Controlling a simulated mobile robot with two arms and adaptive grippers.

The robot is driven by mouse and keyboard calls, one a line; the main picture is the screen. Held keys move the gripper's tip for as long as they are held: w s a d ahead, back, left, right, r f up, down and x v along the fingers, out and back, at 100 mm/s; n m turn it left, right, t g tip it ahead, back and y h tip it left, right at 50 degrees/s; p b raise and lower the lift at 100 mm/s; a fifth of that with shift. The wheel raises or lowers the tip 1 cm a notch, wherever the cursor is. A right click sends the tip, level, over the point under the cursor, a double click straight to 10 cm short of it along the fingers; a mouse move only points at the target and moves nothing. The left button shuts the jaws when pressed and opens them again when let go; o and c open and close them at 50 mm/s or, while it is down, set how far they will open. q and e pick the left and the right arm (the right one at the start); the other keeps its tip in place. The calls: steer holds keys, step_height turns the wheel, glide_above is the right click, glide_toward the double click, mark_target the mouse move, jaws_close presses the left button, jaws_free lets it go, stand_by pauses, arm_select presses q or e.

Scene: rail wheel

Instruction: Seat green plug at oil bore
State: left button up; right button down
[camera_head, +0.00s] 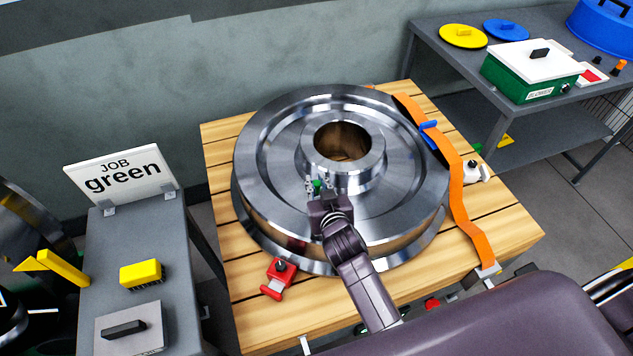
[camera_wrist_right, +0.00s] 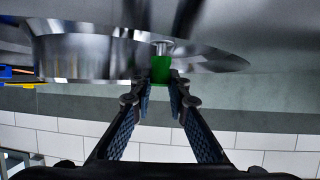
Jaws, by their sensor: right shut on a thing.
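The large steel rail wheel (camera_head: 262,165) lies flat on a wooden pallet, with its raised hub (camera_head: 312,160) around an open central bore. My right gripper (camera_head: 318,186) is over the wheel at the near side of the hub. It is shut on the green plug (camera_head: 317,184), which shows between the fingertips in the right wrist view (camera_wrist_right: 160,70). A pale metal stub stands beyond the green part, close to the hub's shiny wall. I cannot tell whether it touches the wheel. The oil bore is not clearly visible. My left gripper is out of view.
An orange strap (camera_head: 456,180) crosses the wheel's right edge. A red clamp (camera_head: 277,280) sits at the pallet's near left. A "JOB green" sign (camera_head: 122,173) and yellow block (camera_head: 141,273) stand on the left stand. A green box (camera_head: 530,75) is on the back-right bench.

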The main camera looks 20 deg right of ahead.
arm_select(q)
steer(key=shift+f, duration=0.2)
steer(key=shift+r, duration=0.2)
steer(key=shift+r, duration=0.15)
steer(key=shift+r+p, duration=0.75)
steer(key=shift+p, duration=0.15)
stand_by(4.2)
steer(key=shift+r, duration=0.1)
stand_by(0.3)
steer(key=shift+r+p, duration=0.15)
steer(key=shift+p, duration=0.15)
